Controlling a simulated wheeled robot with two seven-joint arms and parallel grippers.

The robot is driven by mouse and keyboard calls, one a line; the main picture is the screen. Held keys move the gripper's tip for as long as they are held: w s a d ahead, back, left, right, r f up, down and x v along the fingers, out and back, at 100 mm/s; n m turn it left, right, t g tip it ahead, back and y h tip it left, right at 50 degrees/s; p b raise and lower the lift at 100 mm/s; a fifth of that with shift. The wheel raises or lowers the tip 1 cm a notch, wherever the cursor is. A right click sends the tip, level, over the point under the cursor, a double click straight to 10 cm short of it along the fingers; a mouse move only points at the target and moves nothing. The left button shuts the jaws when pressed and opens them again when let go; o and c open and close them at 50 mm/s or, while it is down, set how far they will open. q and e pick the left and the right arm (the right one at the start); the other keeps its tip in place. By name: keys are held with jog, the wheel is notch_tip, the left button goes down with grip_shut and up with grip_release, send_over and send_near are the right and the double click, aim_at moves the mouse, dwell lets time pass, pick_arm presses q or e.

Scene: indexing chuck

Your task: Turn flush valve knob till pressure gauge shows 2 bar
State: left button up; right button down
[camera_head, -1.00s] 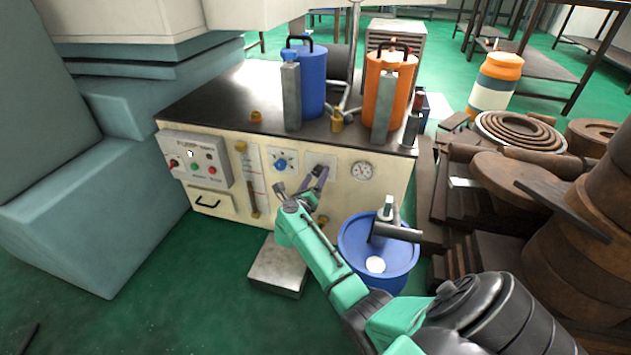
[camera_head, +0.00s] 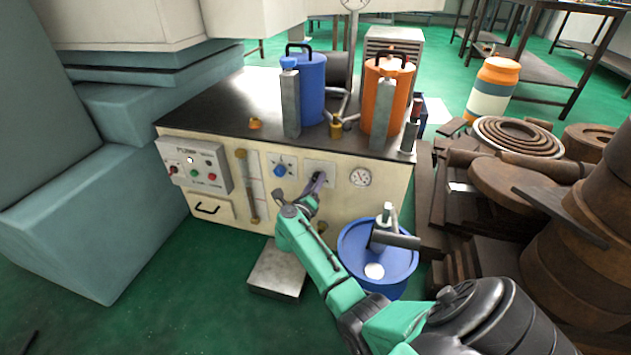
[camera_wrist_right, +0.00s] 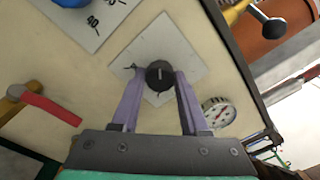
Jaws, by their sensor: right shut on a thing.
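The black knob (camera_wrist_right: 159,75) sits on a pale square plate on the cream machine front, with a light mark across its face. My right gripper (camera_wrist_right: 159,78) has one purple finger on each side of it and is shut on it. In the head view my right gripper (camera_head: 317,183) reaches the panel and largely hides the knob. The round pressure gauge (camera_head: 360,177) is just right of the gripper; it also shows in the wrist view (camera_wrist_right: 218,112). Its needle reading is too small to tell. My left gripper is out of view.
A blue knob (camera_head: 279,170) is left of the gripper on the panel. A blue bucket (camera_head: 350,250) stands on the floor below right, and a metal block (camera_head: 276,270) lies below. The pump control box (camera_head: 193,167) is at the left.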

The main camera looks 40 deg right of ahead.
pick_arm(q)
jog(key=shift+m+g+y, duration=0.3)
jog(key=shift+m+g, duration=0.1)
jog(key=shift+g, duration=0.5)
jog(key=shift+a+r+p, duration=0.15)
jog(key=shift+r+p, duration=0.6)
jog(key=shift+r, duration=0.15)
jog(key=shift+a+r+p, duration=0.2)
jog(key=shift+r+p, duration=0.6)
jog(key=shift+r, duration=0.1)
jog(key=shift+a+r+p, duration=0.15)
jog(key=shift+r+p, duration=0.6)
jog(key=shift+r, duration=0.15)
pick_arm(e)
jog(key=shift+f+n, duration=0.1)
jog(key=shift+n, duration=5.3)
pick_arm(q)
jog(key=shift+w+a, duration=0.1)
pick_arm(e)
jog(key=shift+t, duration=0.3)
jog(key=shift+c, duration=2.1)
grip_release()
jog(key=shift+a, duration=0.1)
